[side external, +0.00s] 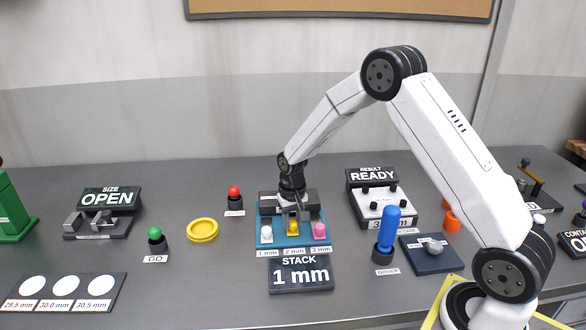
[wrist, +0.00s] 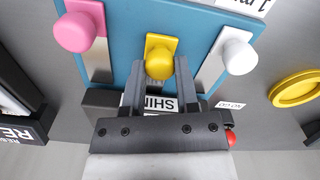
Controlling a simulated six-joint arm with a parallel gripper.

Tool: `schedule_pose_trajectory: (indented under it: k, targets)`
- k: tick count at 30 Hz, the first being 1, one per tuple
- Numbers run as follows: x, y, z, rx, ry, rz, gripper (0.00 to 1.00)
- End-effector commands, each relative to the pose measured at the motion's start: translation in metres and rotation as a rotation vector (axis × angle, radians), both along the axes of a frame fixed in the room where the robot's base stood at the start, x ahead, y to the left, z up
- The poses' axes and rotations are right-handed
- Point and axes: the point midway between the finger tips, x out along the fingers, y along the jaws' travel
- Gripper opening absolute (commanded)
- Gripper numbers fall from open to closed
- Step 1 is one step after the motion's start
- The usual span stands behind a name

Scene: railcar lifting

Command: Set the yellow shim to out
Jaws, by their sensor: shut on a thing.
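The yellow shim (side external: 292,228) has a round knob and sits in the middle lane of the blue shim tray (side external: 265,246), above the "2 mm" label. In the wrist view its yellow knob (wrist: 159,64) is between the two fingers. My gripper (wrist: 160,66) is shut on this knob, and the fingers partly hide the shim behind it. In the side view my gripper (side external: 293,216) points down over the tray from the back. The yellow knob is a little nearer the dark back block than the white shim (side external: 267,233) and the pink shim (side external: 319,231).
The "STACK" sign (side external: 301,277) in front of the tray reads 1 mm. The white and pink knobs stand close on either side of my fingers.

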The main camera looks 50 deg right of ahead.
Motion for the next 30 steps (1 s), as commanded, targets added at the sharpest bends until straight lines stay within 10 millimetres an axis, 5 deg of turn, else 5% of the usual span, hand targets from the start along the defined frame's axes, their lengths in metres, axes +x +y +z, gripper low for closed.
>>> schedule_pose_trajectory:
  k: [17,18,20,30]
  targets:
    - [-0.019,0.02,0.001,0.003,0.003,0.001,0.0]
    - [-0.019,0.02,0.001,0.003,0.004,0.002,0.51]
    - [-0.019,0.02,0.001,0.003,0.003,0.002,0.7]
    - [-0.018,0.018,0.001,0.001,0.0,0.001,0.74]
